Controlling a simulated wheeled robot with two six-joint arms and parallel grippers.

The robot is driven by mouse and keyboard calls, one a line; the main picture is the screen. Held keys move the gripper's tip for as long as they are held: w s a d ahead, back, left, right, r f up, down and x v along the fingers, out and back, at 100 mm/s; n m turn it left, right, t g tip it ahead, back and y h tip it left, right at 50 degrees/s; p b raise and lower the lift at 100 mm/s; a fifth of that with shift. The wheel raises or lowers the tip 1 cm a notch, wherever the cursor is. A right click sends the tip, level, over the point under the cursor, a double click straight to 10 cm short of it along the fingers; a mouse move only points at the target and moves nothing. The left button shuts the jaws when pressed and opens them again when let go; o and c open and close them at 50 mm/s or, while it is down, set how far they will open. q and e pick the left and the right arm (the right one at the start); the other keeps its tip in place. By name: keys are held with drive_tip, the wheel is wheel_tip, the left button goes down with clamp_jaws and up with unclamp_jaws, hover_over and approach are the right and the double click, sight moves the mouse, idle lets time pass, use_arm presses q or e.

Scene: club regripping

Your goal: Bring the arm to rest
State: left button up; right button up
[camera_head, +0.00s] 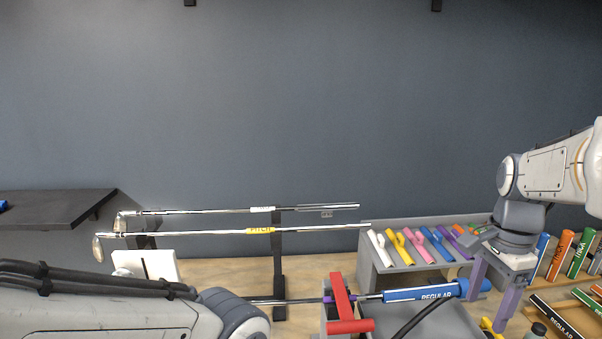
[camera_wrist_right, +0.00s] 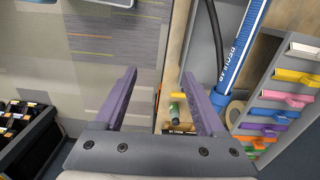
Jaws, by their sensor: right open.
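My right arm reaches in from the right in the head view. Its gripper (camera_head: 487,312) points down with its two purple fingers apart and empty. It is just right of the end of a blue grip marked REGULAR (camera_head: 408,295). In the right wrist view the open fingers (camera_wrist_right: 159,73) have nothing gripped between them, and the blue grip (camera_wrist_right: 236,50) lies to their right. The blue grip is on a club shaft lying level through a red clamp (camera_head: 341,297). My left arm crosses the lower left; its gripper does not show.
Two clubs (camera_head: 230,232) lie level on a dark stand (camera_head: 279,270). A grey rack (camera_head: 378,262) holds several coloured pieces. Grips in several colours (camera_head: 565,256) stand at the right. A dark shelf (camera_head: 55,205) is at the left.

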drive_tip(key=s+a+f+n+b, duration=0.1)
drive_tip(key=s+a+f+n, duration=0.15)
drive_tip(key=a+n, duration=0.5)
drive_tip(key=s+a+f+n+b, duration=0.1)
drive_tip(key=s+a+f+n, duration=0.3)
drive_tip(key=a, duration=0.7)
use_arm(q)
drive_tip(key=f, duration=0.2)
drive_tip(key=f+b, duration=0.1)
drive_tip(key=shift+w, duration=0.25)
use_arm(e)
drive_tip(key=s+a+f+n+y, duration=0.1)
drive_tip(key=s+a+f+n, duration=0.3)
drive_tip(key=s+a+n, duration=0.4)
drive_tip(key=s+n, duration=0.1)
drive_tip(key=n, duration=0.3)
drive_tip(key=shift+s+a+f+n, duration=0.2)
drive_tip(key=shift+s+a+n, duration=0.05)
drive_tip(key=shift+n, duration=0.1)
drive_tip(key=shift+c, duration=0.3)
